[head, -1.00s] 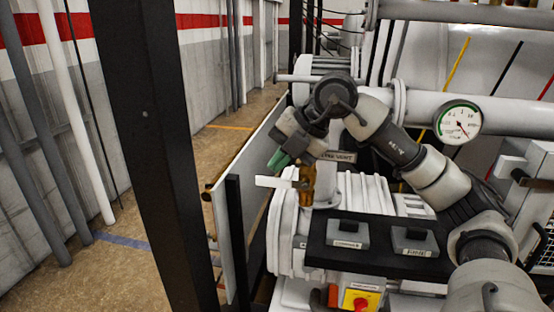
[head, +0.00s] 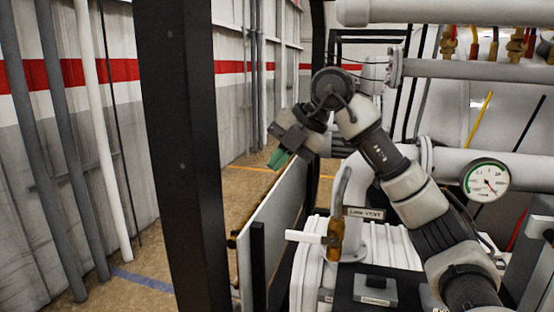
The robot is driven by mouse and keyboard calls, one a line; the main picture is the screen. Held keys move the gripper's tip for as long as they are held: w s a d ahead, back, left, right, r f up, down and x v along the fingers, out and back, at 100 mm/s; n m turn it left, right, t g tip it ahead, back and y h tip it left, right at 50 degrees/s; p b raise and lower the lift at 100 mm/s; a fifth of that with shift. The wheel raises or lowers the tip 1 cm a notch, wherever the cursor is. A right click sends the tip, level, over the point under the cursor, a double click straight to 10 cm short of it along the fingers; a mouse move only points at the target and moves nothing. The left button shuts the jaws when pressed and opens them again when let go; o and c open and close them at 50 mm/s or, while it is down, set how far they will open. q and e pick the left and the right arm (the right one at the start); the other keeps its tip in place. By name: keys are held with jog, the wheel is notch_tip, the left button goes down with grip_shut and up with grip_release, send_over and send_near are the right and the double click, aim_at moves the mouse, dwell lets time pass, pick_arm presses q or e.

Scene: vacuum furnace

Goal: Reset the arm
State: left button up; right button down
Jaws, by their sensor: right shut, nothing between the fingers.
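My right arm comes in from the lower right and bends over at its top. My right gripper (head: 278,159), with green fingertips, hangs from it at the picture's centre, pointing down and left. It is shut and empty. In the picture it lies above and left of a brass valve (head: 336,240) with a white lever handle (head: 306,237) pointing left. I see no contact between them. My left gripper is not in view.
A pressure gauge (head: 486,180) sits on a white pipe at the right. A black upright post (head: 185,160) stands left of the gripper, with a light panel (head: 275,215) behind it. A labelled box (head: 375,290) is below the valve. Floor shows at the left.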

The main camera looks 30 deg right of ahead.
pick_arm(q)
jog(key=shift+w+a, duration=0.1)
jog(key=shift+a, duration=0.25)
pick_arm(e)
jog(key=shift+w+a+r, duration=0.1)
jog(key=shift+a+r, duration=0.05)
jog(key=shift+r, duration=0.05)
